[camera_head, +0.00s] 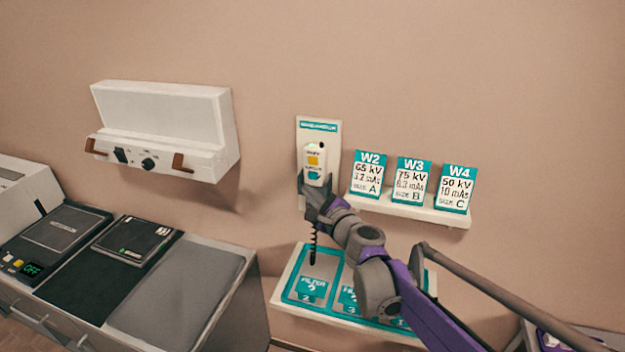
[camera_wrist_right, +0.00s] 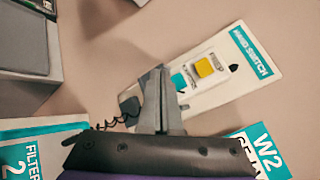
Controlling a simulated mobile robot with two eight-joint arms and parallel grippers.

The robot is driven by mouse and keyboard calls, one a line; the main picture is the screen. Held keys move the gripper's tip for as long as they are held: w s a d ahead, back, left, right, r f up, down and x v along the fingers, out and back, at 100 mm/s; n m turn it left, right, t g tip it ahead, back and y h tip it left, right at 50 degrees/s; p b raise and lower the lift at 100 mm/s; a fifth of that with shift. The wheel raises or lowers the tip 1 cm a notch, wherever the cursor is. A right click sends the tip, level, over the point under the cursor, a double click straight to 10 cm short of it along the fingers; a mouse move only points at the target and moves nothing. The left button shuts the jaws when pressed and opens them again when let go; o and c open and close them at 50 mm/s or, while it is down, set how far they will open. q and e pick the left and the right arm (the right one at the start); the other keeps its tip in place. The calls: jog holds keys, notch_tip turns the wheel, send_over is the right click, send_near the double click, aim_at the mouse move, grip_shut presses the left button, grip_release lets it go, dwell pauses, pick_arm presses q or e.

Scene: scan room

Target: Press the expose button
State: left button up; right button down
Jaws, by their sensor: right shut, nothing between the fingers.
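The white hand switch (camera_head: 318,160) is mounted on a wall plate headed "HAND SWITCH" (camera_wrist_right: 251,50). It has a yellow button (camera_head: 314,161) and a teal button (camera_head: 312,175) below it. The wrist view also shows the yellow button (camera_wrist_right: 204,67) and the teal button (camera_wrist_right: 179,81). The small button labels are too blurred to read, so I cannot tell which is expose. My right gripper (camera_head: 308,183) is shut and empty, at the switch's lower end. In the wrist view its fingertips (camera_wrist_right: 157,72) are close beside the teal button; contact cannot be told. My left gripper is not in view.
Cards W2 (camera_head: 369,174), W3 (camera_head: 411,180) and W4 (camera_head: 456,188) stand on a wall shelf right of the switch. A filter tray (camera_head: 284,290) is below. A white wall box (camera_head: 165,120) hangs left, above a counter (camera_head: 180,295).

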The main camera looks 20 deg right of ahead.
aim_at(313, 175)
jog(key=shift+w+d, duration=0.65)
jog(key=shift+w, duration=0.35)
jog(key=shift+r, duration=0.1)
jog(key=shift+w, duration=0.1)
dwell(1.2)
jog(key=shift+w+d, duration=0.2)
jog(key=shift+w, duration=0.1)
jog(key=shift+w+d, duration=0.25)
jog(key=shift+w, duration=0.05)
dwell(0.8)
jog(key=shift+s+p, duration=0.1)
jog(key=shift+p, duration=0.2)
jog(key=shift+s+a, duration=0.5)
jog(key=shift+s, duration=0.1)
